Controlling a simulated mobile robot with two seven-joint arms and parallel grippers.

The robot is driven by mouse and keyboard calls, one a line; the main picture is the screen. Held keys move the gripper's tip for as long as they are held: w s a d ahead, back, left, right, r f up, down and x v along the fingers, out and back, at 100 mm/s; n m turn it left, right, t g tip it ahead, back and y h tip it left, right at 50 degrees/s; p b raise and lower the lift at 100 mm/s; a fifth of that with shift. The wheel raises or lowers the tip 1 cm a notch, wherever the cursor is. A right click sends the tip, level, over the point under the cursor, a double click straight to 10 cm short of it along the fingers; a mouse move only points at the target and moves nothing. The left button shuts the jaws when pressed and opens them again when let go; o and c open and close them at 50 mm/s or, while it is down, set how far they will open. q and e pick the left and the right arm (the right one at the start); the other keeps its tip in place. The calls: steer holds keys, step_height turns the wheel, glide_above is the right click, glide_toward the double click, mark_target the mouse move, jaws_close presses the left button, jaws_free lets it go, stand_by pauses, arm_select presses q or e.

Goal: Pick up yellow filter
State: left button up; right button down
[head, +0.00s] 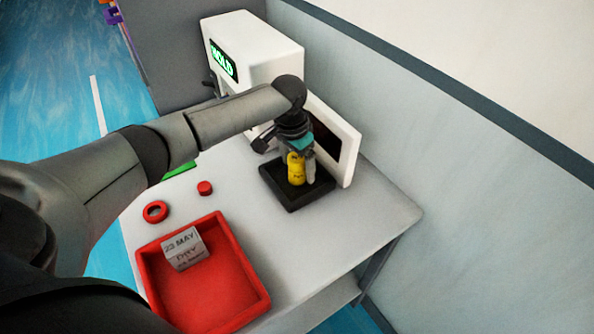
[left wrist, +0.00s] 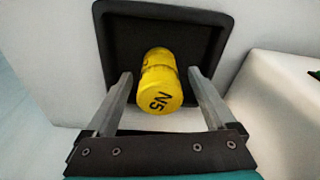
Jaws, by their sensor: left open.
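The yellow filter (head: 296,170) stands on a black square tray (head: 292,205) on the table. In the left wrist view the filter (left wrist: 160,84) lies between the two fingers, with dark "N5" lettering on its near end. The tray (left wrist: 222,35) shows behind it. My left gripper (head: 301,172) is at the filter, seen from above in the head view. In the left wrist view its fingers (left wrist: 158,92) are open, one on each side of the filter, with visible gaps. My right gripper is in neither view.
A white machine (head: 262,50) marked "MOLD" stands behind the tray, with a white panel (head: 344,140) close to its right. A red bin (head: 220,290) holds a grey block (head: 184,250). A red ring (head: 155,212) and a red cap (head: 205,187) lie nearby. The wall is at the right.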

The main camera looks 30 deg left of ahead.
arm_select(q)
steer(key=shift+f, duration=0.3)
jaws_close()
stand_by(0.6)
